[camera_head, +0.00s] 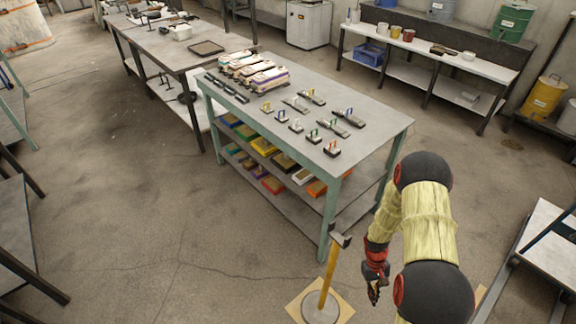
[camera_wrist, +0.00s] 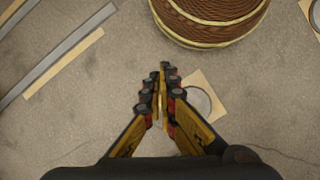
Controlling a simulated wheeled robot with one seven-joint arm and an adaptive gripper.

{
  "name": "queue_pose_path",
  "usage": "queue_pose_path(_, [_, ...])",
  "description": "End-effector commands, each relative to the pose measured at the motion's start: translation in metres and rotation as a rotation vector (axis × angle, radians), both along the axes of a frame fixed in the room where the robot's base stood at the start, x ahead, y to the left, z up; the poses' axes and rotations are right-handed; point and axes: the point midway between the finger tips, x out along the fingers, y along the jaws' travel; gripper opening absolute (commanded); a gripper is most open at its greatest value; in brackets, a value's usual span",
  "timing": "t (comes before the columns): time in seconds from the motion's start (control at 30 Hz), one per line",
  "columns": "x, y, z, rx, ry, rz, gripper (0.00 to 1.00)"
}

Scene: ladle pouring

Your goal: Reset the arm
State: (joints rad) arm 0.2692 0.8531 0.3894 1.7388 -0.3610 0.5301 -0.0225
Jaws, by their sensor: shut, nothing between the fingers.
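My gripper (camera_head: 376,290) hangs at the lower right in the head view, pointing down, to the right of an upright hammer-like tool with a wooden handle (camera_head: 328,272). In the wrist view my gripper (camera_wrist: 163,72) is shut and empty, its fingertips together above the concrete floor. My arm, in a pale yellow sleeve with black joints, is bent beside the near right corner of the workbench.
A green-legged workbench (camera_head: 382,124) holds several small tools and stacked blocks, with colored boxes on its lower shelf. A round plate (camera_head: 320,308) lies at the tool's foot. A brown ribbed round object (camera_wrist: 212,18) is near the gripper. Open floor (camera_head: 130,220) lies left.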

Motion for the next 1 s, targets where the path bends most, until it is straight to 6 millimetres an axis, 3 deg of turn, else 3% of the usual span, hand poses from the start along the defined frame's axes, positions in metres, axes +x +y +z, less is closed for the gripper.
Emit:
queue_pose_path(0.03, [0.006, 0.002, 0.029, -0.009, -0.011, -0.014, 0.0])
queue_pose_path(0.1, [0.008, 0.007, 0.064, -0.016, -0.019, -0.037, 0.0])
queue_pose_path(0.33, [0.006, 0.028, 0.172, -0.03, -0.063, -0.1, 0.0])
queue_pose_path(0.5, [-0.005, 0.048, 0.244, -0.028, -0.111, -0.135, 0.0])
queue_pose_path(0.7, [-0.026, 0.073, 0.317, -0.017, -0.186, -0.166, 0.0])
queue_pose_path(1.0, [-0.067, 0.108, 0.404, 0.018, -0.339, -0.184, 0.0])
